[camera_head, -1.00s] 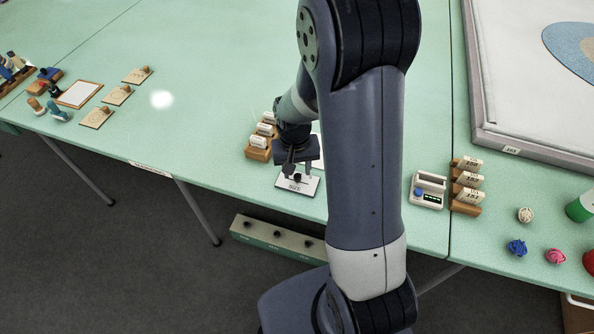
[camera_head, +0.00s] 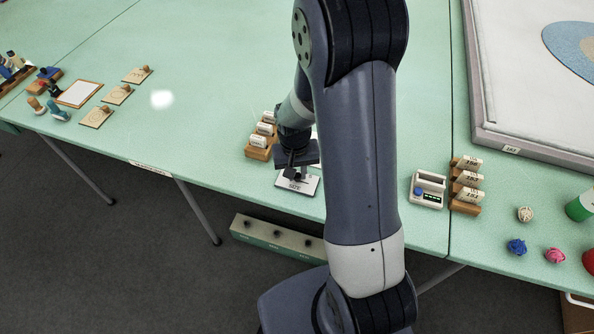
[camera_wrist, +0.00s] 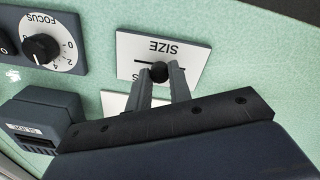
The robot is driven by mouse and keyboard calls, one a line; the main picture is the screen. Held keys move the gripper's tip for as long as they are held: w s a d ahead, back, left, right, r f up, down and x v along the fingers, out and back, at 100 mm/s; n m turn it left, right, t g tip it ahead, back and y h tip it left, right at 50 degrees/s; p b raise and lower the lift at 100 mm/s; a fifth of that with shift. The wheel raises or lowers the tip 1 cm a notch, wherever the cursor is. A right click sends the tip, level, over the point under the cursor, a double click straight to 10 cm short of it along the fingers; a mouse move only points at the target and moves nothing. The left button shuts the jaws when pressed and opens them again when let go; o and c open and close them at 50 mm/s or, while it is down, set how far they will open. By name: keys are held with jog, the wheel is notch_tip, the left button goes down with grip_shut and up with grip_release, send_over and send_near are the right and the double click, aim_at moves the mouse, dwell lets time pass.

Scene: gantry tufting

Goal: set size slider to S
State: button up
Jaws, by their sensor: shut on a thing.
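The size slider is a white plate (camera_wrist: 185,52) marked SIZE, upside down in the wrist view, with a dark slot and a round black knob (camera_wrist: 158,72). My gripper (camera_wrist: 160,80) has its two grey fingers on either side of the knob, shut on it. The knob stands near the middle of the slot. A letter that looks like S shows left of the fingers; the other marks are hidden. In the head view the plate (camera_head: 296,185) lies near the table's front edge, with my gripper (camera_head: 291,173) over it, partly hiding it.
In the wrist view a FOCUS dial (camera_wrist: 42,47) and a dark blue box (camera_wrist: 45,125) stand to the left. In the head view wooden holders with white tags (camera_head: 258,152) stand behind the plate. A small display device (camera_head: 428,190) is right of my arm.

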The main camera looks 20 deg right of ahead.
jog(key=shift+d, duration=0.1)
grip_shut()
jog(key=shift+s+d+b, duration=0.4)
jog(key=shift+s+d, duration=0.6)
jog(key=shift+d, duration=0.2)
jog(key=o, duration=0.9)
grip_release()
jog(key=shift+d, duration=0.1)
jog(key=shift+r, duration=0.1)
jog(key=r, duration=1)
jog(key=shift+a+r, duration=0.2)
jog(key=shift+r, duration=0.1)
